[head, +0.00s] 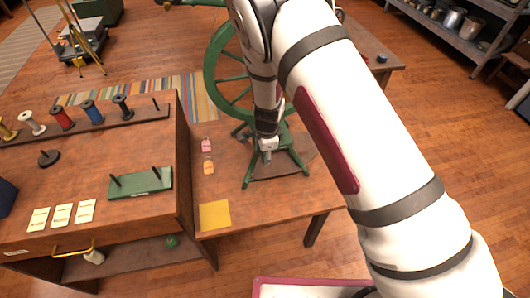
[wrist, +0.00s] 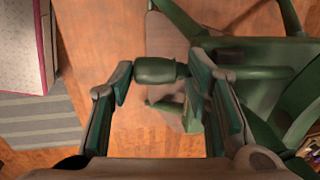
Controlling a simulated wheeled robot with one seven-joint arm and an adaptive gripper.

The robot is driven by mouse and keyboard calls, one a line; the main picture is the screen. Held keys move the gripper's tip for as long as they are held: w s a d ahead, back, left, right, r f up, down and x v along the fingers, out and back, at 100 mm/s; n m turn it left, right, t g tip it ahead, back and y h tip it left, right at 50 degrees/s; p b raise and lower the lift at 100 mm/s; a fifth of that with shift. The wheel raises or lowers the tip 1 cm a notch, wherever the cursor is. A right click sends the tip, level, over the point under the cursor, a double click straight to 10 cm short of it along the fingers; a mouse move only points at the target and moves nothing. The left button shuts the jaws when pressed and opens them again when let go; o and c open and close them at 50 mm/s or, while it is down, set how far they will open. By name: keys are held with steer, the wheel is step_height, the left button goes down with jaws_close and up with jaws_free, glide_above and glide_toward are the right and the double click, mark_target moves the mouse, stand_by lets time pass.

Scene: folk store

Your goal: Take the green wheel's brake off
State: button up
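The green wheel (head: 213,72) stands upright on a green frame (head: 292,162) on the wooden table in the head view, partly hidden behind my arm. My gripper (head: 267,152) points down at the frame, below and right of the wheel's rim. In the wrist view my gripper (wrist: 161,66) is open, its two fingers spread. A dark green knob (wrist: 155,71) shows between the fingertips, with a short stem to the right; I cannot tell whether a finger touches it. It may be the brake's handle, but the frames do not make that sure. Green frame bars (wrist: 260,52) lie to the right.
A wooden cabinet (head: 182,190) with spools stands further left. Metal shelves (head: 470,45) stand at the back right.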

jaws_close()
steer(key=shift+w+a, duration=0.1)
steer(key=shift+w+r+g+b, duration=0.15)
steer(key=shift+g+b, duration=0.25)
steer(key=shift+b, duration=0.2)
steer(key=shift+r+g+h+b, duration=0.3)
steer(key=shift+r+g+b, duration=0.15)
steer(key=shift+g+b, duration=0.3)
steer(key=shift+r, duration=0.25)
